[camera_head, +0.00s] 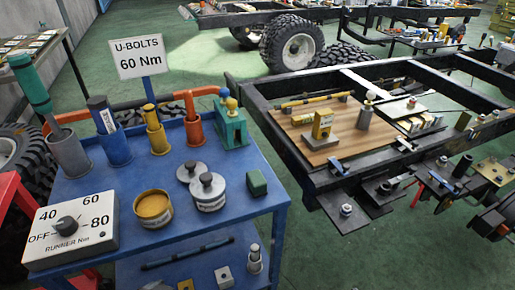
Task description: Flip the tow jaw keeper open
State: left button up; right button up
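I cannot tell for sure which part is the tow jaw keeper. Dark metal brackets (440,184) with bolts and pale blue clips sit at the near end of the black chassis frame (285,150), on the right. A dark flat plate (350,208) with a bolt sticks out at the frame's near corner. A yellow block (322,124) with an opening stands upright on a wooden board (318,150) laid on the frame. Neither of my grippers shows in the head view.
A blue cart (230,165) at left holds tool cups, a yellow tin (152,208), round weight-like pieces (206,191), a green device (231,125), a dial box (72,230) and a "U-BOLTS 60 Nm" sign (138,58). Green floor (320,245) is clear between cart and frame.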

aim_at(413, 168)
jog(key=l+z, duration=0.15)
jog(key=l, duration=0.35)
jog(key=i+l+z, duration=0.2)
jog(key=l, duration=0.25)
jog(key=i+l+z, duration=0.25)
jog(key=i, duration=0.2)
jog(key=i+l+z, duration=0.15)
jog(key=i+z, duration=0.15)
jog(key=i, duration=0.15)
